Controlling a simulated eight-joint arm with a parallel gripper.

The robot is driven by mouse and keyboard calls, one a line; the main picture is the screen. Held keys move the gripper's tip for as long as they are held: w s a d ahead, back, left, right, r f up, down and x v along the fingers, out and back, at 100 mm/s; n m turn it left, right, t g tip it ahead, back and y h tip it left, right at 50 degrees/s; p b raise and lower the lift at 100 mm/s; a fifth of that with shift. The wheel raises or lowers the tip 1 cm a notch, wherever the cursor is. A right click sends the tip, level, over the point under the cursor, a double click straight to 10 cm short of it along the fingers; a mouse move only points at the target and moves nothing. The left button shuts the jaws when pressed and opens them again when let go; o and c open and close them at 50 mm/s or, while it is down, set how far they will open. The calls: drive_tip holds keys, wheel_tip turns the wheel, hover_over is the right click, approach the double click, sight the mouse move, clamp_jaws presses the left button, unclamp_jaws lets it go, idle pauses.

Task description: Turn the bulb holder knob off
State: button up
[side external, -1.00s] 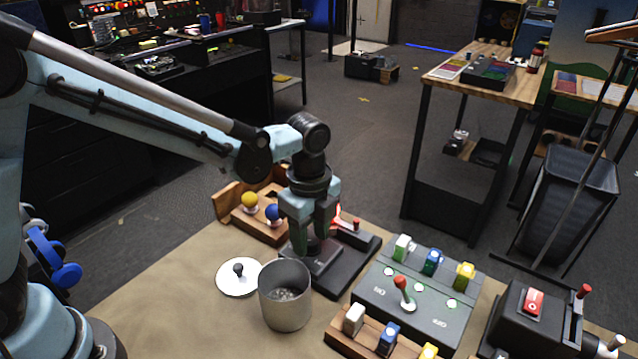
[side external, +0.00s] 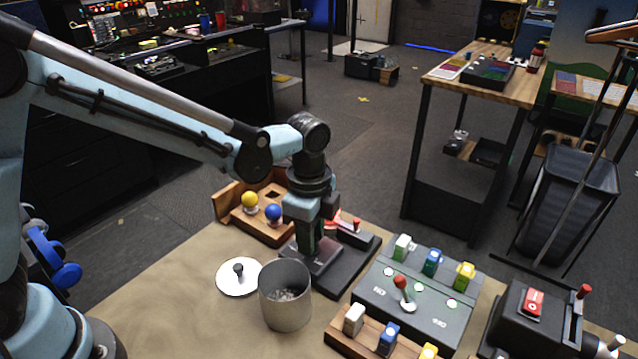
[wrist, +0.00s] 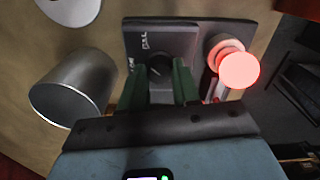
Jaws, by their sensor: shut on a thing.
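The bulb holder (side external: 340,279) is a dark base near the table's far edge; it also shows in the wrist view (wrist: 190,40). Its black knob (wrist: 159,70) sits between my green fingertips, below a label that seems to read "FULL". My gripper (side external: 312,250) points down over the holder and is shut on the knob; its fingers show in the wrist view (wrist: 160,82). A red bulb (wrist: 239,70) glows to the right of the knob. In the side view my gripper hides the knob and most of the bulb.
A metal cup (side external: 285,296) stands just in front of the holder, beside a white lid (side external: 239,277). A wooden block with a yellow ball (side external: 250,199) and a blue ball (side external: 273,212) is behind left. A button panel (side external: 425,318) is at right.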

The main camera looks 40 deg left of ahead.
drive_tip(key=n, duration=0.4)
drive_tip(key=shift+n, duration=0.3)
drive_tip(key=n, duration=1)
drive_tip(key=shift+n, duration=0.4)
drive_tip(key=n, duration=0.4)
drive_tip(key=shift+n, duration=0.4)
drive_tip(key=o, duration=1.1)
drive_tip(key=shift+c, duration=0.2)
drive_tip(key=shift+r, duration=0.1)
